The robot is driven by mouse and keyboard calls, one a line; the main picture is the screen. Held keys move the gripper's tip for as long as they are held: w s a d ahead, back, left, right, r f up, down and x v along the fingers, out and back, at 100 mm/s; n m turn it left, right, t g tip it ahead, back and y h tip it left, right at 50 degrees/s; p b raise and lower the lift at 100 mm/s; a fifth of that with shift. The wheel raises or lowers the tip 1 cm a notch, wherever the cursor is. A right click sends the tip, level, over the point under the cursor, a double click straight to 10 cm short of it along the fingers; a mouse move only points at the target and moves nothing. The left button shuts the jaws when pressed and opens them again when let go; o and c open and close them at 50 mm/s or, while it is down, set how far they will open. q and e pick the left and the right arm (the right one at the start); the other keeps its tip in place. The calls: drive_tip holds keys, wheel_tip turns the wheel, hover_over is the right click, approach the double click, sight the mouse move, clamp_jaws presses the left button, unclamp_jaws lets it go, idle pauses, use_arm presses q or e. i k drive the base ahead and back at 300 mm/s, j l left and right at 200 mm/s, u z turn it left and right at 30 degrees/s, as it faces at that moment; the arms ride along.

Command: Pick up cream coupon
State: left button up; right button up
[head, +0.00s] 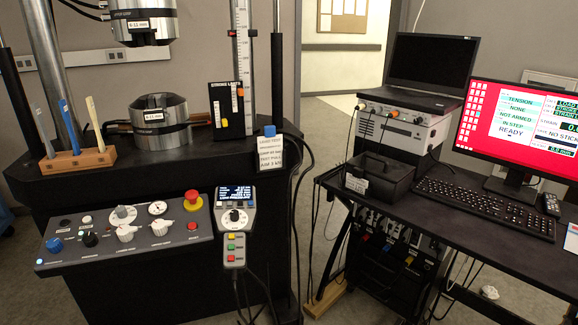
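The cream coupon (96,123) is a thin, pale strip. It stands in the right part of a wooden block rack (78,160) on the black machine table at the left, leaning slightly to the left. Its lower end is hidden in the rack. A blue coupon (69,126) and a pale blue-grey coupon (42,132) stand in the same rack to its left. Neither of my grippers is in view, and nothing is touching the coupons.
The lower round grip (161,128) of the testing machine stands right of the rack, below the upper grip (143,20). A steel column (52,70) rises behind the rack. A control panel (125,232) projects in front. A desk with a monitor (518,125) stands right.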

sight(89, 103)
drive_tip(key=i+l+u, duration=0.15)
drive_tip(key=u, duration=0.95)
drive_tip(key=i+l+u, duration=0.15)
drive_tip(key=l+u, duration=0.3)
drive_tip(key=l, duration=0.3)
drive_tip(key=l+u, duration=0.45)
drive_tip(key=l, duration=1.05)
